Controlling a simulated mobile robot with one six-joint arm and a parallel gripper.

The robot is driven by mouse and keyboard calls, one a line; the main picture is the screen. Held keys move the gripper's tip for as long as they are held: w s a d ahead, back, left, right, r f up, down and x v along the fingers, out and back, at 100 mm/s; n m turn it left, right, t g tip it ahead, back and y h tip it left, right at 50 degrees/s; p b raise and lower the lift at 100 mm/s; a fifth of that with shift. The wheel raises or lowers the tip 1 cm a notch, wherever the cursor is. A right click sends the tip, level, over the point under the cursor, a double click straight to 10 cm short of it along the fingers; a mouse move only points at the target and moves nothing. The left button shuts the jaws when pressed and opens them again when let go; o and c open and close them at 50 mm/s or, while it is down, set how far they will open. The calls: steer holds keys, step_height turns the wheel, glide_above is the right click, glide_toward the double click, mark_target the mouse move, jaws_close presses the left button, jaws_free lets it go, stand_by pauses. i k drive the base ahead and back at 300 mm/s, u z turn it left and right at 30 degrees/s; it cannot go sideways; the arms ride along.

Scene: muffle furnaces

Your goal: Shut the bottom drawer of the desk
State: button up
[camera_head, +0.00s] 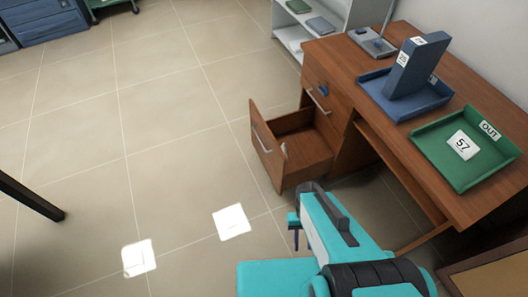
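The wooden desk (378,112) stands at the right. Its bottom drawer (268,146) is pulled out toward the left and looks empty inside. A metal handle (262,139) runs along the drawer's front. A closed upper drawer with a metal handle (318,99) sits above it. My gripper (294,236) is in front of and below the open drawer in the picture, apart from its front panel. Its dark fingers point down toward the floor. The teal arm hides part of it, and I cannot tell how far apart the fingers are.
On the desk are a blue tray (368,84) with a blue binder (416,66) and a green tray (437,165). A white shelf (290,32) stands behind. Two white sheets (231,221) lie on the floor. The floor left of the drawer is clear.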

mark_target(312, 142)
steer(key=u, duration=0.3)
steer(key=i, duration=0.95)
steer(key=z, duration=0.1)
